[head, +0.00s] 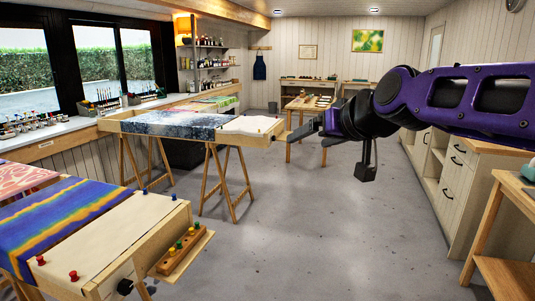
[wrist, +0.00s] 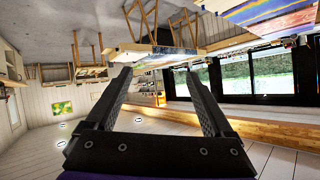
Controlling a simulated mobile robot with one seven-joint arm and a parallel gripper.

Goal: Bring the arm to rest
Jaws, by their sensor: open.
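My gripper (head: 303,134) is at the end of my purple arm, which reaches in from the right edge of the head view. It hangs in the air over the open floor, apart from the tables. In the wrist view my gripper (wrist: 158,90) shows two dark fingers spread apart with nothing between them. The wrist view is upside down, with the ceiling at the bottom.
A frame table (head: 125,227) with striped silk and colored pins stands at the near left. Another silk frame (head: 185,124) on trestles stands behind it. Cabinets (head: 440,172) line the right wall. The grey floor (head: 290,225) between is clear.

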